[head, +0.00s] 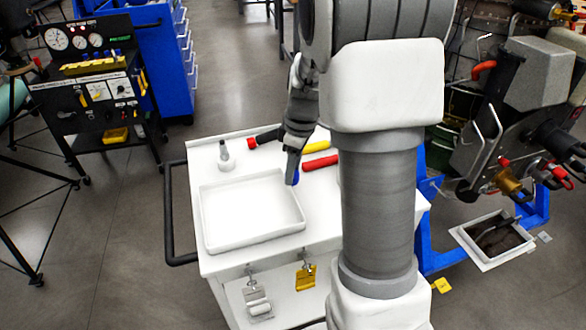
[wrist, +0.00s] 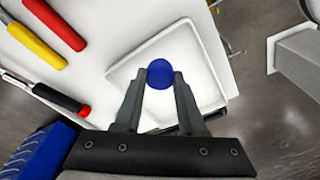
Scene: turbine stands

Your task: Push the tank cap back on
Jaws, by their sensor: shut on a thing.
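A round blue cap (wrist: 160,72) sits between the two fingertips of my gripper (wrist: 159,79) in the wrist view, and the fingers are shut on it. In the head view my gripper (head: 291,172) points down over the cart top, by the right rim of the white tray. Only a sliver of the blue cap (head: 296,178) shows there, the rest hidden by the fingers. I cannot tell whether the cap touches the cart top. I cannot make out the tank opening among the parts of the turbine stand (head: 500,150) on the right.
The white tray (head: 203,215) on the cart looks empty. Red-handled and yellow-handled tools (head: 320,162) lie behind my gripper, and a small grey bottle-like item (head: 224,155) stands behind the tray. A drip tray (head: 484,262) lies under the stand. Open floor lies left of the cart.

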